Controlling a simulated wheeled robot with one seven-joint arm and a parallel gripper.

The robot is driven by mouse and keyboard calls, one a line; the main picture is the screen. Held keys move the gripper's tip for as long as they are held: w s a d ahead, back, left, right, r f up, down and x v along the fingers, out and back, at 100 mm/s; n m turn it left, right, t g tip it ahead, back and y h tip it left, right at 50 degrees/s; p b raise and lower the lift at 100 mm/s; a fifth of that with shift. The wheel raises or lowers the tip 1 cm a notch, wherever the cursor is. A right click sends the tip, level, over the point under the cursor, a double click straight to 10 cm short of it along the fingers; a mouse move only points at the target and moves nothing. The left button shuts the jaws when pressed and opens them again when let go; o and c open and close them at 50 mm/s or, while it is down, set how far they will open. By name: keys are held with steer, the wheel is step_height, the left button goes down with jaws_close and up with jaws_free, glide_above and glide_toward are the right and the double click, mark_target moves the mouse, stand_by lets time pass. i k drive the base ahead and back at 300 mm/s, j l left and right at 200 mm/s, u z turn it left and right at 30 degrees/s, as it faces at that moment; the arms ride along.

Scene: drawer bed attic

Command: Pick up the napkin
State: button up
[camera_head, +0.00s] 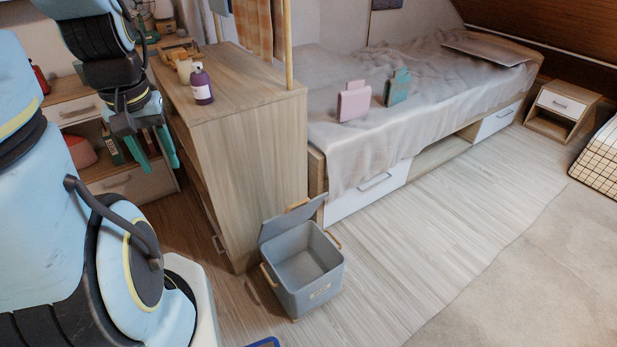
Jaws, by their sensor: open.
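My gripper (160,166) hangs pointing down at the left, with its teal fingers apart and nothing seen between them. It is in front of the shelf unit and just left of the wooden cabinet (252,155). I cannot pick out a napkin for certain. An orange checked cloth (257,25) hangs at the top, above the cabinet's back. A pink-red item (81,151) lies in the shelf unit, left of my gripper, partly hidden by my arm.
A purple bottle (201,85) stands on the cabinet top. An open grey bin (318,292) sits on the floor at the cabinet's foot. The bed (345,170) holds a pink and a green item.

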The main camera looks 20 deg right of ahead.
mark_target(396, 89)
steer(key=z, duration=1.5)
steer(key=i+l+z, duration=0.15)
steer(key=z, duration=0.2)
steer(key=i+l+z, duration=0.1)
steer(key=z, duration=0.25)
steer(key=i+z, duration=0.25)
steer(key=z, duration=0.15)
steer(key=i, duration=1.95)
steer(key=i+u, duration=0.2)
steer(key=i, duration=0.25)
steer(key=i+l+u, duration=0.25)
steer(key=i, duration=0.15)
steer(key=i+u, duration=0.2)
steer(key=i, duration=0.2)
steer(key=u, duration=2.2)
steer(key=k+l, duration=0.05)
